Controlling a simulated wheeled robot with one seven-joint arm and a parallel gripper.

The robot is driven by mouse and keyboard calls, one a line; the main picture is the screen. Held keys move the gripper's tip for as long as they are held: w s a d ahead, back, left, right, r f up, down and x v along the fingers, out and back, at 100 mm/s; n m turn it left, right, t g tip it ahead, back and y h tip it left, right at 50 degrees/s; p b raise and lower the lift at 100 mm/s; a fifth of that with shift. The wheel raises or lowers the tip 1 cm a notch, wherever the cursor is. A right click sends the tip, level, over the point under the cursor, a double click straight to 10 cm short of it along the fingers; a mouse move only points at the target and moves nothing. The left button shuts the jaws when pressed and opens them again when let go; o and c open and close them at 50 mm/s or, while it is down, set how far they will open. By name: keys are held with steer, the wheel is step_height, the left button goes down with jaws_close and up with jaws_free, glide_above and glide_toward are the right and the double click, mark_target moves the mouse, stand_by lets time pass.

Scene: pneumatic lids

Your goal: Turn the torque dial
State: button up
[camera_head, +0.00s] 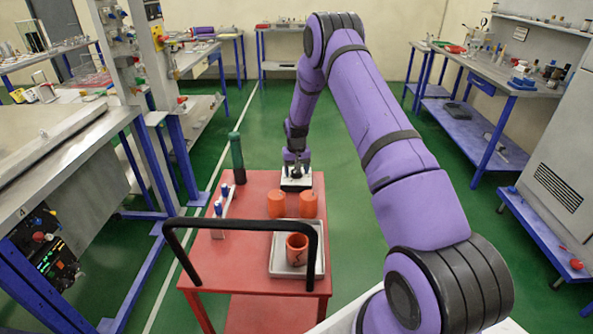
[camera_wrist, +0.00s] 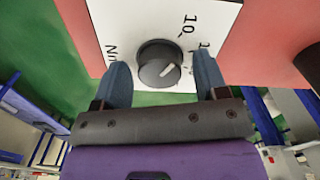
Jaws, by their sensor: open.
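The torque dial (camera_wrist: 160,65) is a dark round knob with a light pointer mark. It sits on a white panel (camera_wrist: 135,22) printed with "10" and partly hidden lettering. In the wrist view my gripper (camera_wrist: 162,78) is open, with one finger on each side of the dial; I cannot tell whether they touch it. In the head view my gripper (camera_head: 296,172) is over the white panel (camera_head: 296,184) at the far end of the red cart, and it hides the dial there.
The red cart (camera_head: 245,250) carries two orange cylinders (camera_head: 276,204) (camera_head: 308,204), a grey tray (camera_head: 282,271) with an orange cup (camera_head: 297,249), a dark green cylinder (camera_head: 237,158) and a small rack (camera_head: 222,212). A black handle (camera_head: 240,224) spans the near end. Workbenches stand on both sides.

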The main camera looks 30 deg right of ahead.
steer(key=shift+r, duration=0.15)
step_height(320, 180, up, 11)
steer(key=shift+f, duration=0.2)
stand_by(0.6)
steer(key=s+a+r+n+t, duration=0.1)
steer(key=s+a+r, duration=0.35)
steer(key=r, duration=0.45)
steer(key=s+a+r+t, duration=0.1)
steer(key=s+a+r, duration=0.2)
steer(key=s+r, duration=0.5)
steer(key=s+a+r+n, duration=0.1)
steer(key=s+a+r, duration=0.25)
steer(key=r, duration=0.75)
steer(key=s+a+r+t, duration=0.1)
steer(key=s+a+r, duration=0.1)
steer(key=s, duration=0.7)
steer(key=s+a+r+n+t, duration=0.1)
steer(key=s+a+r, duration=0.1)
steer(key=s, duration=0.8)
steer(key=s+a+r+t, duration=0.1)
steer(key=s+a+r, duration=0.1)
steer(key=s, duration=0.8)
steer(key=shift+a+r+n, duration=0.15)
steer(key=shift+a+n, duration=0.25)
steer(key=shift+a, duration=0.35)
